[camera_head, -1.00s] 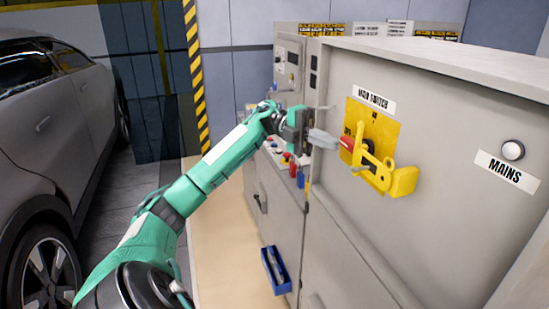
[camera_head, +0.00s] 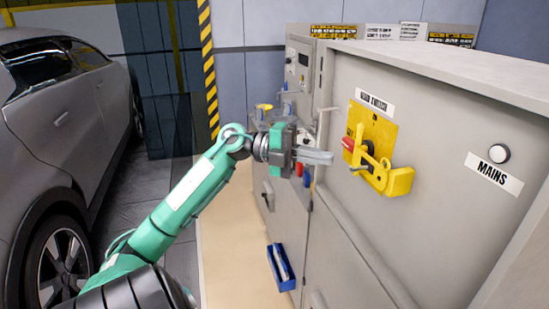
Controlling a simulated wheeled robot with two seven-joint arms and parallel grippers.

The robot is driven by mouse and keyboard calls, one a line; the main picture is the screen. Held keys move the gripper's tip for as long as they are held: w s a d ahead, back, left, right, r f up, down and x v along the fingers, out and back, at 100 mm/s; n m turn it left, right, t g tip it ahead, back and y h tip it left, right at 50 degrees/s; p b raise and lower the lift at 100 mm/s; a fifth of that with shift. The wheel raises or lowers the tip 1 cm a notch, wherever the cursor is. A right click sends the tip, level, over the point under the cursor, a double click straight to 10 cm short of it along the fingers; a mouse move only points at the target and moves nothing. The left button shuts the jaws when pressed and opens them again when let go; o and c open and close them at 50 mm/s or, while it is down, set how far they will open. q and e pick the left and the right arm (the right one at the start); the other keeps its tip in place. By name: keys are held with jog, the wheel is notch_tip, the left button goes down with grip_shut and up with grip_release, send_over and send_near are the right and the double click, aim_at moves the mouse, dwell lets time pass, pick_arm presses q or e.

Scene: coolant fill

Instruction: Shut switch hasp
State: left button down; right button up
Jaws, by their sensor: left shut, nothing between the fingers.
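The yellow hasp (camera_head: 385,177) of the main switch stands out from the grey cabinet front, on a yellow plate (camera_head: 378,128) at the right of the head view. A red switch handle (camera_head: 348,144) shows at the hasp's left side. The "MAIN SWITCH" label (camera_head: 375,102) is above the plate. My left gripper (camera_head: 326,157) is shut and empty. Its fingers point right, to the left of the red handle and hasp, with a small gap in the picture. I cannot tell its exact depth from the cabinet. My right gripper is not in view.
The grey cabinet (camera_head: 440,230) fills the right side, with a white round knob (camera_head: 498,153) above the "MAINS" label. A blue tray (camera_head: 281,268) hangs low on the counter front. A grey car (camera_head: 60,140) stands at the left. The floor between is clear.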

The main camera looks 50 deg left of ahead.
pick_arm(q)
jog(key=s+d+n+t+y, duration=0.2)
jog(key=s+d+t, duration=0.15)
jog(key=d, duration=0.25)
jog(key=b+v, duration=0.5)
jog(key=v, duration=0.5)
jog(key=shift+a+r+g, duration=0.2)
jog(key=shift+g, duration=0.15)
